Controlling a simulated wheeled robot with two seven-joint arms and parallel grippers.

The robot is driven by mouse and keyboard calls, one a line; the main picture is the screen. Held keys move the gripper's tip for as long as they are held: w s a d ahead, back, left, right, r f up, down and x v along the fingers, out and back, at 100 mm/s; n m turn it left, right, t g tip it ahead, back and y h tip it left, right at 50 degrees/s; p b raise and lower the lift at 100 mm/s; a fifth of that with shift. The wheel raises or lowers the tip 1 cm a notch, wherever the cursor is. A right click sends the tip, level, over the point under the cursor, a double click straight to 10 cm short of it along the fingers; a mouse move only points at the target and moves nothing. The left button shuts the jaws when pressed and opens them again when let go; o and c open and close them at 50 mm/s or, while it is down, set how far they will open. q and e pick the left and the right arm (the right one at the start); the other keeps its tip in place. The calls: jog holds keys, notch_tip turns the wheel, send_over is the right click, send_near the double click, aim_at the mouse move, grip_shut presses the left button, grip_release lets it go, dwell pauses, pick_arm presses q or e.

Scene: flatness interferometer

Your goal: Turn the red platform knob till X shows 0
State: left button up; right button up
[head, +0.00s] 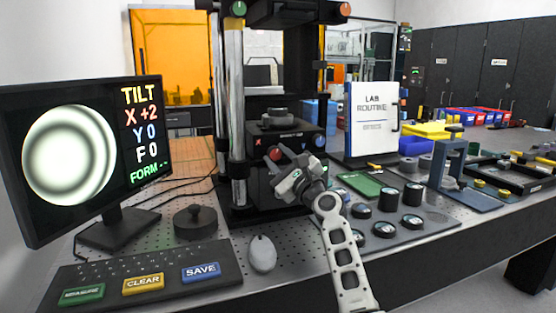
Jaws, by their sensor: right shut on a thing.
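The monitor (88,150) at the left shows a ring pattern and reads TILT, X +2, Y 0, F 0, FORM --. The interferometer's platform unit (292,143) stands at the centre with a red knob (274,154) on its front left, by the letter X. A blue knob (319,141) sits at its right. My right gripper (277,164) reaches in from the lower right and is shut on the red knob, its jaws partly covering it. The fingertips are too small to make out clearly. My left gripper is not in view.
A keyboard with a SAVE key (201,271), a mouse (262,253) and a black round weight (195,222) lie in front. Dark cylinders (388,199) stand on a grey mat right of my arm. A LAB ROUTINE board (371,120) and blue stand (449,170) are farther right.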

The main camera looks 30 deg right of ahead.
jog(key=shift+d+n+g+y, duration=0.1)
jog(key=shift+n+g+y, duration=0.2)
jog(key=shift+n+y, duration=0.85)
jog(key=shift+r+n+h, duration=0.1)
jog(key=shift+n+h, duration=0.35)
jog(key=shift+n, duration=0.2)
jog(key=o, duration=1)
jog(key=shift+s, duration=0.15)
jog(key=shift+b+v, duration=0.55)
jog(key=shift+v, duration=7.3)
jog(key=shift+d+r, duration=0.1)
